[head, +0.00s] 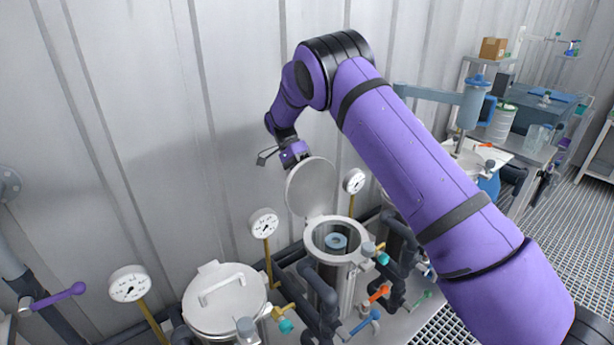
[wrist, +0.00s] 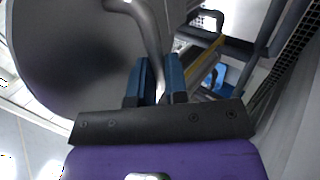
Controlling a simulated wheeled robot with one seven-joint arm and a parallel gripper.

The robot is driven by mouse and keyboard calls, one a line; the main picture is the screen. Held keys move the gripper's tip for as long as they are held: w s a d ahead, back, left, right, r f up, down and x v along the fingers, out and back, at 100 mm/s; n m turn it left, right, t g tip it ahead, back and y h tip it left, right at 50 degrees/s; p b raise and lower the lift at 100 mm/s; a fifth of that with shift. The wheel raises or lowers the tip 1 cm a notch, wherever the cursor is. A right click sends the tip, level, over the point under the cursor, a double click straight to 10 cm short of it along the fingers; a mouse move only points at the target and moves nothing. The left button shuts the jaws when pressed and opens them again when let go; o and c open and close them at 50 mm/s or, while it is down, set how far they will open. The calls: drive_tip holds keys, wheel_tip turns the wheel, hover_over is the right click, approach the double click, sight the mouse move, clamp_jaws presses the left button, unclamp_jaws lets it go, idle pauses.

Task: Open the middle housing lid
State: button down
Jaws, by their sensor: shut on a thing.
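The middle housing (head: 345,285) is a metal cylinder with its round mouth uncovered. A blue-grey ring-shaped part (head: 336,241) shows inside it. Its round grey lid (head: 313,187) stands raised, nearly upright, at the back edge of the rim. In the wrist view the lid (wrist: 65,60) fills the left side, with its curved bar handle (wrist: 150,30) running down to the fingers. My gripper (head: 298,158) is at the top of the raised lid. In the wrist view its blue fingers (wrist: 160,78) are shut on the handle. The exact contact is partly hidden.
A second housing with a closed lid (head: 224,298) stands at the left. Another vessel at the right is mostly hidden by my arm. Gauges (head: 264,223) on yellow stems, pipes and coloured valve handles (head: 379,292) crowd around. The corrugated wall (head: 150,130) is close behind.

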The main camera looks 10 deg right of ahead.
drive_tip(key=shift+w+f, duration=0.1)
drive_tip(key=shift+f, duration=0.35)
drive_tip(key=c, duration=1.1)
unclamp_jaws()
drive_tip(key=shift+r, duration=0.15)
drive_tip(key=shift+w, duration=0.1)
drive_tip(key=v, duration=0.7)
drive_tip(key=shift+w+r, duration=0.15)
